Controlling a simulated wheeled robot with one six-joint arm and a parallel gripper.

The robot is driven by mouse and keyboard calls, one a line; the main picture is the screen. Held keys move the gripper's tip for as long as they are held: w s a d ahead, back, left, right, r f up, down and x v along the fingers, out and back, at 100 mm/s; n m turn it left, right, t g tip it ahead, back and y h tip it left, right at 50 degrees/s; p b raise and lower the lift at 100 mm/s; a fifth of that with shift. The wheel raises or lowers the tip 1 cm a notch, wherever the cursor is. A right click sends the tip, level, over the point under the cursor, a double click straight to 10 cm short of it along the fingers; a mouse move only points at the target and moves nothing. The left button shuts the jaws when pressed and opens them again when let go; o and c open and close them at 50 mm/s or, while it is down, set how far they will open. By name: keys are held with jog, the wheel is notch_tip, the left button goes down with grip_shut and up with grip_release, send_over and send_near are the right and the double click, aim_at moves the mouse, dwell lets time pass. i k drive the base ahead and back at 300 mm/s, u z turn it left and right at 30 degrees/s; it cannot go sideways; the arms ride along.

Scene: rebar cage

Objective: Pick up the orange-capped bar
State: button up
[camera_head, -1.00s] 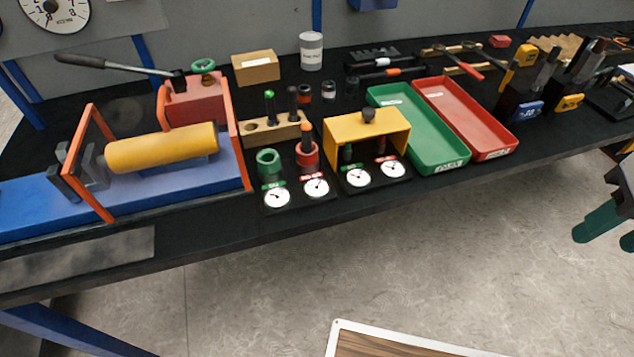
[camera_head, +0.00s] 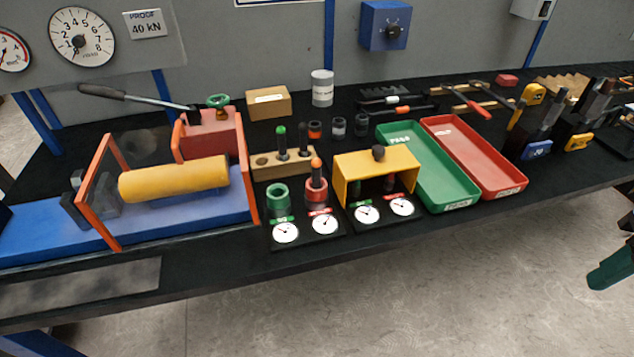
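The orange-capped bar (camera_head: 316,171) stands upright in the red ring-shaped socket (camera_head: 317,191) at the bench's front middle. Its cap is orange and its lower end is hidden in the socket. My gripper (camera_head: 609,269) is only partly in view at the right edge, off the front of the bench and far from the bar. One green finger shows. The other finger is cut off, so its opening cannot be told.
An empty green socket (camera_head: 278,196) is left of the red one. A wooden block (camera_head: 266,166) with a green-capped bar (camera_head: 282,139) stands behind. A yellow cover (camera_head: 352,166) is close on the right, then green (camera_head: 436,184) and red trays (camera_head: 484,170).

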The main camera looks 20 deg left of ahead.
aim_at(316, 162)
jog(key=z, duration=0.95)
jog(key=i, duration=0.75)
jog(key=u, duration=2.05)
